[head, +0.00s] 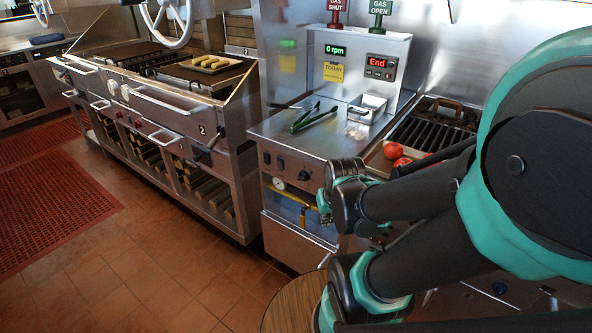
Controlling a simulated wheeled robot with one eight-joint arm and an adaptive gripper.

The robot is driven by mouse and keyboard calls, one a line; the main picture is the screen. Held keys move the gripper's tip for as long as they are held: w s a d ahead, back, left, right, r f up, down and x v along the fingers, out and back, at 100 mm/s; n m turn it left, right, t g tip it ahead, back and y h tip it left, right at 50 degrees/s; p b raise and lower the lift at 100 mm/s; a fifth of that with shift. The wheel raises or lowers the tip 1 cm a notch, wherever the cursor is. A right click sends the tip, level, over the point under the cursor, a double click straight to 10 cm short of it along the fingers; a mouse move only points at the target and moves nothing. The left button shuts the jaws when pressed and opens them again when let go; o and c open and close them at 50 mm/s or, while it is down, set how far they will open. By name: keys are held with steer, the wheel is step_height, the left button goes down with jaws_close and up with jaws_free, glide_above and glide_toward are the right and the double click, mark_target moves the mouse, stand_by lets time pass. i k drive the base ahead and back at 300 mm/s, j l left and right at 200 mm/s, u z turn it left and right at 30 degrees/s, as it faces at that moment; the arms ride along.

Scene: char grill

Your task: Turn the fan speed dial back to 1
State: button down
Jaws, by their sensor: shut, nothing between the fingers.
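A black dial (303,175) sits on the front panel of the steel counter unit (322,150), right of two small dark switches (273,160). Its markings are too small to read, so I cannot tell its setting or whether it is the fan speed dial. A green display (335,50) above the counter reads 0 rpm. My arm reaches in from the right, and its dark and teal joints are close to the front of this unit, right of the dial. I cannot make out my gripper's fingers; they are hidden behind or among my arm links.
Green tongs (305,117) and a metal pan (367,107) lie on the counter. Tomatoes (393,150) are beside the grill grate (430,130). A red End display (377,62) is on the backsplash. A round wooden top (290,305) stands in front.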

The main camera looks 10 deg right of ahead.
mark_target(303, 176)
steer(key=k+l+u, duration=0.4)
steer(key=k+u, duration=0.15)
steer(key=k, duration=0.15)
steer(key=k+l+u, duration=0.1)
steer(key=k+u, duration=0.2)
steer(key=k, duration=0.05)
